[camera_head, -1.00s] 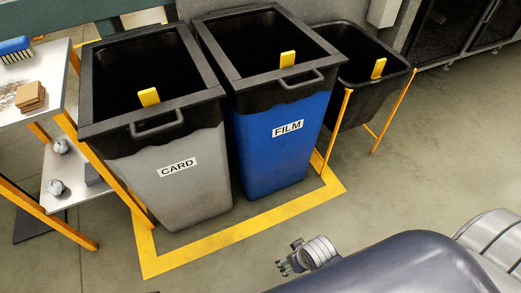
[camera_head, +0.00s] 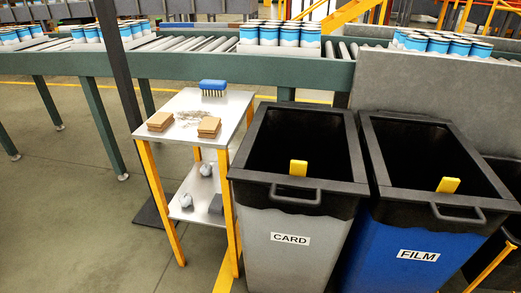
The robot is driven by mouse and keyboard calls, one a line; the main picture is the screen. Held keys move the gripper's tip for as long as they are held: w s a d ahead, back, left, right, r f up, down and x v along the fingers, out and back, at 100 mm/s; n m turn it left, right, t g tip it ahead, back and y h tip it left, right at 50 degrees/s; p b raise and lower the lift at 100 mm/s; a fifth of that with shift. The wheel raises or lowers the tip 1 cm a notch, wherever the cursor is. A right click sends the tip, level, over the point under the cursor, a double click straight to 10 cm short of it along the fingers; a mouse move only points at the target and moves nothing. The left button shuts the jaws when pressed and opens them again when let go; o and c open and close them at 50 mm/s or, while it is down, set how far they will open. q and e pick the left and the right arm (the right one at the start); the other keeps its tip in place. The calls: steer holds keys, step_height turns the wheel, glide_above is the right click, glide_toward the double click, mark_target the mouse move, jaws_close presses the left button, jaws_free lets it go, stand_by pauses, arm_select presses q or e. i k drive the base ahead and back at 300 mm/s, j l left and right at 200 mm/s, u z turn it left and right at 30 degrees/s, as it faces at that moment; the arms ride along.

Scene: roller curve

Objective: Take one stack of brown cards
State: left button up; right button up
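Two stacks of brown cards lie on the top of a small table (camera_head: 184,104) with yellow legs. The left stack (camera_head: 160,121) is near the table's left edge. The right stack (camera_head: 208,127) is near its front right edge, close to the card bin. Neither gripper shows in the head view now, so I cannot see what they hold.
A blue brush (camera_head: 213,87) and pale scraps (camera_head: 188,117) share the tabletop. Grey crumpled lumps lie on the lower shelf (camera_head: 195,190). The CARD bin (camera_head: 290,255) and FILM bin (camera_head: 405,270) stand right of the table. A roller conveyor (camera_head: 185,45) carrying cans runs behind.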

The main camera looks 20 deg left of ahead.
mark_target(161, 120)
steer(key=i+j, duration=0.15)
steer(key=j, duration=0.2)
steer(key=i+j+u, duration=0.1)
steer(key=j, duration=0.3)
steer(key=i+j, duration=0.25)
steer(key=k+j+u, duration=0.05)
steer(key=j, duration=0.05)
